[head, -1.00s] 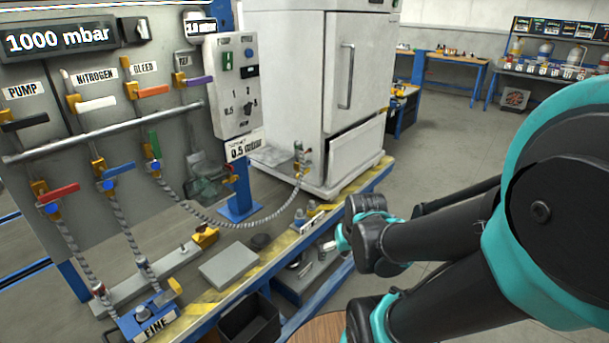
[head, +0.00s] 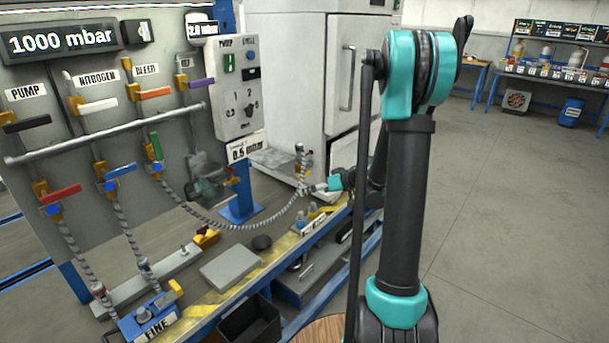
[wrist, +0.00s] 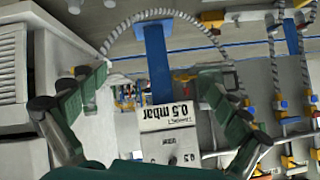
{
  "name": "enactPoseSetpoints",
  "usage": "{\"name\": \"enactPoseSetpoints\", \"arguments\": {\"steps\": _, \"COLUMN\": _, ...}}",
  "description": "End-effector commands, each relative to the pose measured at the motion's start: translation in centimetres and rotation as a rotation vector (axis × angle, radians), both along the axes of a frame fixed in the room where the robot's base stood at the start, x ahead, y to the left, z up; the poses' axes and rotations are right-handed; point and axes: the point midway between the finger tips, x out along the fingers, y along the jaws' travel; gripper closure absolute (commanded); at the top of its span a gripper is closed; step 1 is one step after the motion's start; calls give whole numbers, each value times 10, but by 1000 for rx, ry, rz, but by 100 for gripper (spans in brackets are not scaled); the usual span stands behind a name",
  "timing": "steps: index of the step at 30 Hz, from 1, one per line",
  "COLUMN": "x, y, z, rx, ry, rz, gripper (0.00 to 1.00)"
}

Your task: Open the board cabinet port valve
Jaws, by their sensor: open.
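The board (head: 95,195) stands at the left in the head view, with lever valves on it. A green-handled valve (head: 155,147) has its handle upright, and a ribbed hose (head: 230,224) runs from it to a port fitting (head: 301,168) low on the white cabinet. Which valve is the cabinet port valve is not labelled legibly. My gripper (head: 322,188) is just right of that fitting in the head view, partly hidden by my arm. In the wrist view my gripper (wrist: 155,85) is open with nothing between its fingers; the hose (wrist: 150,18) arcs beyond them.
Red-handled (head: 63,194) and blue-handled (head: 119,171) valves sit left of the green one. A control box (head: 232,90) with a 0.5 mbar card (head: 247,149) juts beside the board. A blue post (head: 239,195) stands below it. Open floor lies right.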

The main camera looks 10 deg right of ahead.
Motion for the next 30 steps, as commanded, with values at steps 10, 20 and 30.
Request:
{"name": "enactPoseSetpoints", "arguments": {"steps": 10, "x": 94, "y": -41, "z": -30, "rx": 118, "ry": -300, "rz": 58, "gripper": 0}}
{"name": "enactPoseSetpoints", "arguments": {"steps": 20, "x": 141, "y": -95, "z": -70, "rx": 178, "ry": -597, "rz": 46, "gripper": 0}}
{"name": "enactPoseSetpoints", "arguments": {"steps": 30, "x": 152, "y": -111, "z": -85, "rx": 188, "ry": -704, "rz": 31, "gripper": 0}}
